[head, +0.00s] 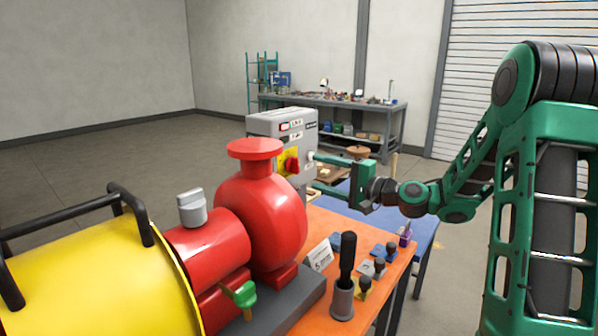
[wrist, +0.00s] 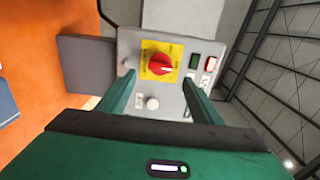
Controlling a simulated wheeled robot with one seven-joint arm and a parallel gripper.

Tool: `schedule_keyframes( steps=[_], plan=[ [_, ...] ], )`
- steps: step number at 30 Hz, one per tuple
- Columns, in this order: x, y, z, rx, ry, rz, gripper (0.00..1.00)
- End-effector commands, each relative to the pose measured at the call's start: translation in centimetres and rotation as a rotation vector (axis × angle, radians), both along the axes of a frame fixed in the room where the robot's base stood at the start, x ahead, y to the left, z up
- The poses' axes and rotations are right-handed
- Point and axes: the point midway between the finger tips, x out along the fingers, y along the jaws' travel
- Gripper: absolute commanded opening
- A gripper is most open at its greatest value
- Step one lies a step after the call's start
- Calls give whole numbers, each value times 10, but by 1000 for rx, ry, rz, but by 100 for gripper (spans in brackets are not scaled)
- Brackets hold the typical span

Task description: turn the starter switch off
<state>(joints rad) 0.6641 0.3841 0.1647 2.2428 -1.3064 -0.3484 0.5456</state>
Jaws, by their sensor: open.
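The starter switch is a red rotary knob on a yellow plate (wrist: 161,64), on the front of a grey starter box (head: 267,124). In the head view the knob (head: 291,164) shows just past the red pump. A pale mark on the knob points right in the wrist view. My gripper (head: 313,172) is open and empty, its green fingers pointing at the box. In the wrist view the fingertips (wrist: 158,80) lie either side of the line to the knob, which appears just beyond them. I see no contact with the knob.
A red pump (head: 262,210) and yellow motor cover (head: 95,280) stand left of my arm. The orange bench (head: 318,221) holds a black-handled tool in a grey cup (head: 342,300) and several small knobs. A white round button (wrist: 152,103) sits beside the switch.

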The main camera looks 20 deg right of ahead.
Motion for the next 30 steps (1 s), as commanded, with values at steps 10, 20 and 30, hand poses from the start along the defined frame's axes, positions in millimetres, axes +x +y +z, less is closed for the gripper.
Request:
schedule_keyframes(
  steps=[10,20,30],
  plan=[
    [46,35,0,-3,-1,2,59],
    [60,44,0,-3,-1,0,59],
    [60,44,0,-4,0,0,24]
  ],
)
